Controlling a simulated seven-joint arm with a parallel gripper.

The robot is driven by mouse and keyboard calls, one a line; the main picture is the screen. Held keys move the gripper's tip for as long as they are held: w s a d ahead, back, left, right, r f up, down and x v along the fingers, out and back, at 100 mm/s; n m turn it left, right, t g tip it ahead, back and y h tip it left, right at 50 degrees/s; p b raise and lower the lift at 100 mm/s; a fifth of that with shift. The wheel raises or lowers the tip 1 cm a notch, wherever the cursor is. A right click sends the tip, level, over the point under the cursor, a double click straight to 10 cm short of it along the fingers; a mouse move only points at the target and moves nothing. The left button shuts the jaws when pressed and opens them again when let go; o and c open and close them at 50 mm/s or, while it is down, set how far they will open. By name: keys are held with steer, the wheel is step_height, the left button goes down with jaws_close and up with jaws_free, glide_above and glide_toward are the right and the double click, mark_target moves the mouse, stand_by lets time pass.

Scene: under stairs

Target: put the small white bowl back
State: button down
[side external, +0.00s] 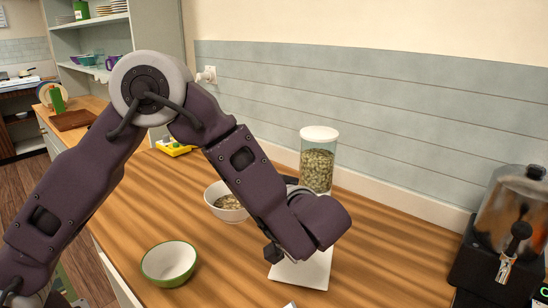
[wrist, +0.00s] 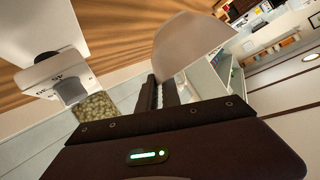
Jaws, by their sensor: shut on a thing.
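A small white bowl (side external: 222,193) holding nut-like pieces shows in the side view, its right part hidden behind my forearm. In the wrist view a pale bowl wall (wrist: 190,48) fills the space at the fingertips of my gripper (wrist: 164,92), which is shut on its rim. It appears to be the same bowl. Most of my gripper is hidden behind my arm in the side view. I cannot tell whether the bowl touches the counter.
A green-rimmed bowl (side external: 169,264) stands front left on the wooden counter (side external: 400,255). A nut-filled jar (side external: 317,170) stands near the wall. A drink dispenser (side external: 513,225) is at right. Shelves (side external: 95,40) stand at back left.

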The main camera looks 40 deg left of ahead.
steer(key=s+d+f+n+g+y, duration=0.1)
steer(key=s+d+f+n+g, duration=0.1)
steer(key=s, duration=0.5)
steer(key=s+d+f+n+g, duration=0.2)
steer(key=s+d+f, duration=0.1)
steer(key=s, duration=0.3)
steer(key=shift+s+f, duration=0.15)
steer(key=shift+f, duration=1.55)
steer(key=shift+s+f, duration=0.15)
steer(key=shift+f, duration=1.55)
steer(key=shift+f, duration=0.65)
steer(key=c, duration=1.5)
jaws_free()
